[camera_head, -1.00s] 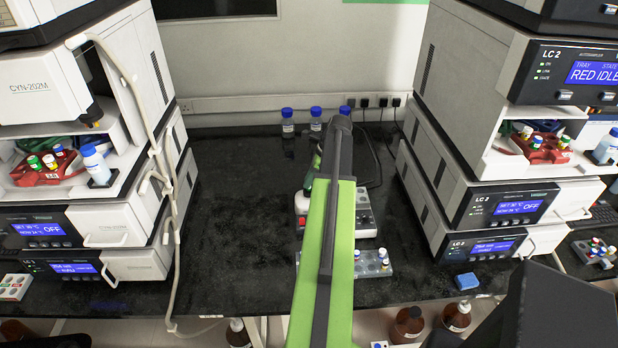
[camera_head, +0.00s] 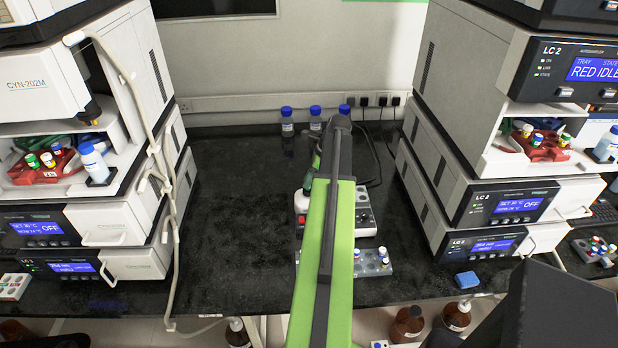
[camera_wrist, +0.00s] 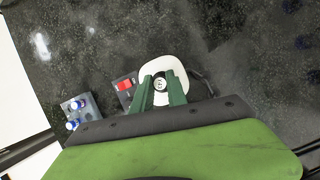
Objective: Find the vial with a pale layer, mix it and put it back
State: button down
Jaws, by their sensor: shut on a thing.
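In the wrist view the two green fingers of my gripper (camera_wrist: 160,92) are shut on a vial (camera_wrist: 160,83), seen end-on from above as a small pale cap with a dark ring. The vial is over the white rounded top (camera_wrist: 174,77) of a mixer-like device; whether it touches it I cannot tell. The device's red switch (camera_wrist: 124,86) shows beside it, and also in the head view (camera_head: 301,220). My arm hides most of the gripper and the vial in the head view. The vial's contents, including any pale layer, are not visible.
A grey rack (camera_head: 373,262) with blue- and white-capped vials stands in front of the device. Blue-capped bottles (camera_head: 287,122) stand at the back wall. Instrument stacks flank the bench, with red vial trays (camera_head: 45,168) inside. A blue block (camera_head: 467,280) lies front right. The bench's left middle is clear.

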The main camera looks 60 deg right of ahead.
jog(key=shift+f, duration=0.35)
dwell(0.3)
jog(key=shift+f+b, duration=0.3)
jog(key=shift+b, duration=0.25)
jog(key=shift+f+b, duration=0.3)
dwell(0.4)
jog(key=shift+r, duration=0.1)
dwell(1.6)
notch_tip(320, 180, up, 6)
jog(key=p, duration=0.6)
dwell(0.3)
